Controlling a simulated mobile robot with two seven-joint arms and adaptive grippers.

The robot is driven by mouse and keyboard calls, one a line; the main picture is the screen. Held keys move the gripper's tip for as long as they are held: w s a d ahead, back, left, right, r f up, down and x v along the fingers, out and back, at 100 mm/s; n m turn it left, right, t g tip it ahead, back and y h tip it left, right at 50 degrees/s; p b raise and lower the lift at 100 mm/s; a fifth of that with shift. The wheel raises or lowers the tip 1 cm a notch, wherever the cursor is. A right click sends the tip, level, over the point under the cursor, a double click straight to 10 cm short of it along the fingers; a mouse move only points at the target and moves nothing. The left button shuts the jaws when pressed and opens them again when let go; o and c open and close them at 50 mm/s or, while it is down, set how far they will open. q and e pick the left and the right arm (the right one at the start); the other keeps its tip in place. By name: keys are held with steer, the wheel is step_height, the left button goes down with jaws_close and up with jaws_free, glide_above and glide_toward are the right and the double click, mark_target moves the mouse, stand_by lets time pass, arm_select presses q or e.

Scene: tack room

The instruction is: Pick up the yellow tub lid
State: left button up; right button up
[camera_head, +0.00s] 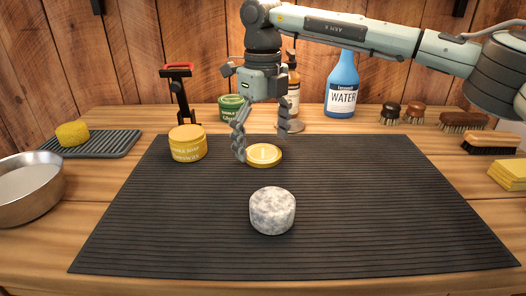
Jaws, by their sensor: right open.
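The yellow tub lid (265,155) lies flat on the black ribbed mat (330,220), towards its back edge. My right gripper (262,145) points down over the lid. Its fingers are apart, one at the lid's left edge and one above its right back side. I cannot tell whether the left finger touches the lid. Nothing is held. A yellow tub (188,144) stands upright to the left of the lid. My left gripper is out of view.
A grey speckled round block (272,211) sits on the mat in front of the lid. Behind stand a green tin (231,108), an amber bottle (293,95) and a blue water bottle (342,86). A metal bowl (30,187) is at left, brushes (464,122) at right.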

mark_target(263, 153)
steer(key=shift+f, duration=0.3)
steer(key=c, duration=0.9)
steer(key=shift+o, duration=0.2)
step_height(263, 153, up, 10)
